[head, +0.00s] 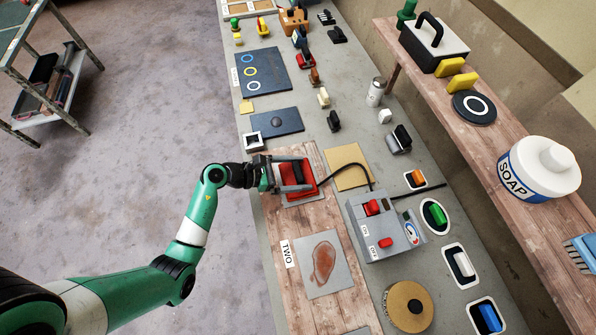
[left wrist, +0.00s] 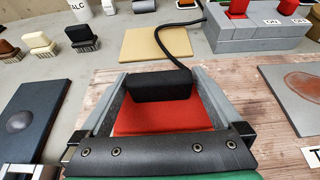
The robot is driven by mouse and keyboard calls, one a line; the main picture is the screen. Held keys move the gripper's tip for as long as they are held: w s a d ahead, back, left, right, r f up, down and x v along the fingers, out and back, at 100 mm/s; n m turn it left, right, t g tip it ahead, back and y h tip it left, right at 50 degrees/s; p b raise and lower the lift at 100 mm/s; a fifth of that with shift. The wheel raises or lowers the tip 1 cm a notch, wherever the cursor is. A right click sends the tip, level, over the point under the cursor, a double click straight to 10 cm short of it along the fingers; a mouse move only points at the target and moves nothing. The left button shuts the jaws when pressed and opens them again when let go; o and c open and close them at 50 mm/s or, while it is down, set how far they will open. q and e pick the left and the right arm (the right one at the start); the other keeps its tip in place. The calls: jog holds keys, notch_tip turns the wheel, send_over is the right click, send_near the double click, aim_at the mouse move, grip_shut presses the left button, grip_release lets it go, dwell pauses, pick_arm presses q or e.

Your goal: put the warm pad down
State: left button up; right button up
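The warm pad (head: 312,178) is a red plate with a black handle and a black cable. It is over a grey plate (head: 292,203) on the wooden board. My left gripper (head: 297,174) has its fingers at both ends of the black handle and looks shut on it. In the left wrist view the red pad (left wrist: 160,116) shows with the handle between the grey fingers, which appear to touch it. I cannot tell whether the pad touches the plate. My right gripper is not in view.
The cable runs past a tan square (head: 347,166) to a grey box (head: 378,228) with red switches and a dial. A grey plate with a brown smear (head: 322,262) lies beside the label TWO. A blue-grey mat (head: 277,122) is beyond. A shelf (head: 505,130) stands right.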

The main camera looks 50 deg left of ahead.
pick_arm(q)
jog(key=shift+s+a+r, duration=0.1)
jog(key=shift+s+r, duration=0.05)
jog(key=shift+r, duration=0.15)
jog(key=p+v, duration=0.2)
jog(key=v, duration=0.8)
jog(key=shift+s+a+p, duration=0.2)
jog(key=shift+s+p, duration=0.05)
jog(key=shift+p, duration=0.15)
jog(key=shift+s+a+r, duration=0.1)
jog(key=shift+s+r, duration=0.1)
jog(key=shift+s, duration=0.25)
